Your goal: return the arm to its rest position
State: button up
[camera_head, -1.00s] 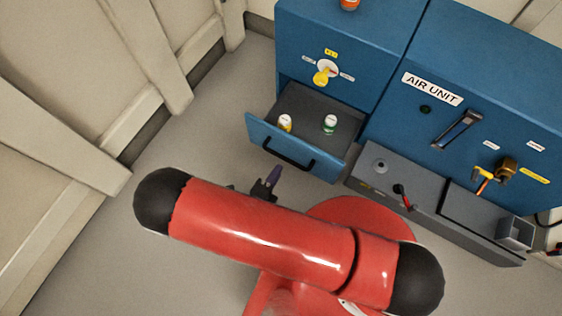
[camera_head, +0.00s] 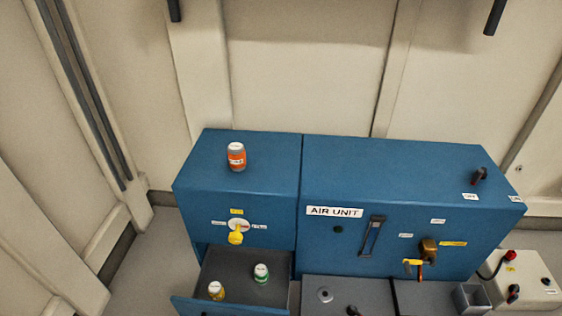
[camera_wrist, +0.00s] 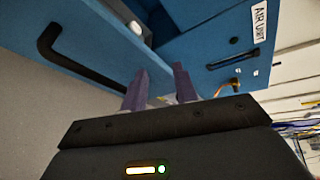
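My gripper (camera_wrist: 159,70) shows in the wrist view with its two purple fingers apart and nothing between them. It is close to the front of the open blue drawer (camera_wrist: 98,45), whose black handle (camera_wrist: 68,60) is left of the fingers. I cannot tell whether the fingers touch the drawer. In the head view neither my arm nor my gripper shows. The pulled-out drawer (camera_head: 226,306) is at the bottom there, holding a yellow-labelled bottle (camera_head: 216,291) and a green-labelled bottle (camera_head: 261,273).
The blue cabinet (camera_head: 275,170) carries an orange bottle (camera_head: 236,157) on top. The AIR UNIT panel (camera_head: 385,245) has a black handle (camera_head: 372,236) and a brass valve with a yellow lever (camera_head: 427,252). A white box with a red button (camera_head: 525,282) stands at right. Pale walls enclose the back.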

jog(key=w+d+r+m+g+p, duration=0.1)
jog(key=w+d+r+m+g, duration=0.25)
jog(key=d+r+m, duration=0.35)
jog(key=w+d+r+m+g+h, duration=0.15)
jog(key=d+r+m+g, duration=0.25)
jog(key=r+m, duration=0.45)
jog(key=w+d+r+m+g+y+p, duration=0.1)
jog(key=w+d+r+m+g, duration=0.25)
jog(key=d+r+m, duration=0.45)
jog(key=s+d+r+m+t+y+p, duration=0.1)
jog(key=s+d+r+m+y, duration=0.2)
jog(key=r+m, duration=0.5)
jog(key=s+d+r+m+t+y, duration=0.2)
jog(key=d+r+m, duration=0.5)
jog(key=m, duration=0.6)
jog(key=s+y, duration=0.1)
jog(key=s, duration=0.1)
jog(key=shift+s+r+m+p, duration=0.35)
jog(key=shift+s+r, duration=0.05)
